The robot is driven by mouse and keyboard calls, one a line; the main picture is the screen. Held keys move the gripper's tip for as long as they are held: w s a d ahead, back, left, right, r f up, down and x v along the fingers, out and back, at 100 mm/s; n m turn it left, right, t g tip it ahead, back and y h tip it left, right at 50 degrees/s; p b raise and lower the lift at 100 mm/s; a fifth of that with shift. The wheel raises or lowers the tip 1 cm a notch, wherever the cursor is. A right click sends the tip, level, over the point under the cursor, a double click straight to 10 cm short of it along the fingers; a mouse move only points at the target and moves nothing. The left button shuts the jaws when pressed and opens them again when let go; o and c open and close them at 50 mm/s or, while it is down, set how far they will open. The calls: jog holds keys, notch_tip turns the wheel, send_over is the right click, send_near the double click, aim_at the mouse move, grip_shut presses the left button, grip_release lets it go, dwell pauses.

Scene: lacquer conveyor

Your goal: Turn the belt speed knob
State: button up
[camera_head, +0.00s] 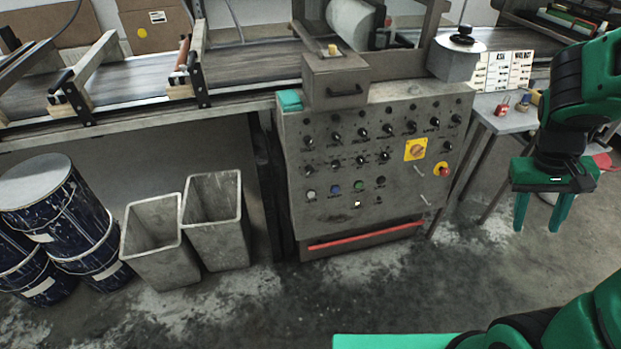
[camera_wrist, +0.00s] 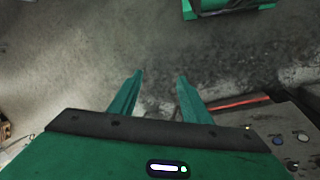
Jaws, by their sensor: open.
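The grey control panel (camera_head: 328,186) stands in the middle of the head view and carries rows of black knobs (camera_head: 362,133). I cannot tell from the labels which knob sets the belt speed. Below the knobs are several coloured buttons (camera_head: 336,190). A yellow plate with a rotary switch (camera_head: 416,149) and a red button on yellow (camera_head: 443,170) sit at the panel's right. My gripper (camera_head: 541,222) is open and empty, pointing down, to the right of the panel and apart from it. In the wrist view my gripper (camera_wrist: 160,78) hangs over the floor, with part of the panel (camera_wrist: 285,122) at lower right.
The conveyor (camera_head: 255,58) runs behind the panel. Two grey bins (camera_head: 155,245) and dark blue drums (camera_head: 88,235) stand at left. A grey side table (camera_head: 505,122) with small items stands right of the panel. A red bar (camera_head: 365,235) crosses the panel's foot. Floor in front is clear.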

jog(key=w+a+f+n+t+h, duration=0.3)
jog(key=w+f+n+h, duration=0.15)
jog(key=w, duration=0.55)
jog(key=w+a+f+n+t+h, duration=0.2)
jog(key=w+f+n+h, duration=0.3)
jog(key=w, duration=0.5)
jog(key=n+t+y, duration=1.4)
jog(key=n+y, duration=0.2)
jog(key=n, duration=1.3)
send_near(311, 172)
jog(key=w, duration=0.2)
jog(key=w+a, duration=0.1)
jog(key=w, duration=0.4)
jog(key=shift+w+a, duration=0.3)
jog(key=shift+m, duration=0.25)
jog(key=c, duration=1)
